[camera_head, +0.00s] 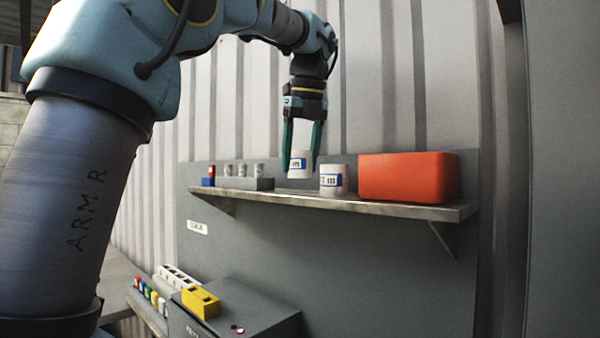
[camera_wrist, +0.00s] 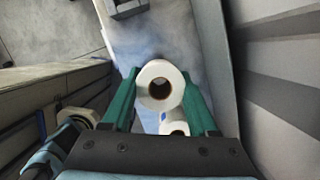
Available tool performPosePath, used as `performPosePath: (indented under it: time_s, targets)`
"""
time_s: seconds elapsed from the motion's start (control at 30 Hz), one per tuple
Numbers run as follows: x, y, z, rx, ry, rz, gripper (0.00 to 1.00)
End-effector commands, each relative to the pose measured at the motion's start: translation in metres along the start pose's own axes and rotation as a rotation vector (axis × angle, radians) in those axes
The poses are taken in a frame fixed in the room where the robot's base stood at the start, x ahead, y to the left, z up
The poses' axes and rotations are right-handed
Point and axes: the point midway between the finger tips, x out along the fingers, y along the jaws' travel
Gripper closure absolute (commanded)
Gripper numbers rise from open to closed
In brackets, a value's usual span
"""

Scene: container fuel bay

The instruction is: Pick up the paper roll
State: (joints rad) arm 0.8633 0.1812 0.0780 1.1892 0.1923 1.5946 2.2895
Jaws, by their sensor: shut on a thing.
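A white paper roll with a blue label (camera_head: 299,166) is between the two green fingers of my gripper (camera_head: 301,158), over the middle of the wall shelf. In the wrist view the roll (camera_wrist: 143,82) shows end-on, upright, with a dark brown core, and a finger of my gripper (camera_wrist: 160,72) presses on each side. My gripper is shut on it. I cannot tell whether its base touches the shelf. A second white roll-like item with a blue label (camera_head: 333,181) stands just right of it on the shelf; it partly shows in the wrist view (camera_wrist: 173,125).
The grey shelf (camera_head: 285,195) also holds an orange-red box (camera_head: 408,177) at right and a grey rack (camera_head: 246,184) with small items at left. A ribbed wall stands behind. Below are a grey cabinet (camera_head: 255,312) and a yellow block (camera_head: 201,302).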

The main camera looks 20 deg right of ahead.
Motion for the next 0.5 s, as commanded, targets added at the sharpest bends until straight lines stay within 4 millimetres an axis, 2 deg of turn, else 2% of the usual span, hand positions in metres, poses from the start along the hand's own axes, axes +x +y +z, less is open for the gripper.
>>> performPosePath:
  time_s: [0.3, 0.5]
  targets:
    - [-0.046, 0.0, 0.014, -0.001, -0.002, -0.001, 0.97]
    - [-0.061, -0.001, 0.018, 0.0, -0.001, 0.0, 0.97]
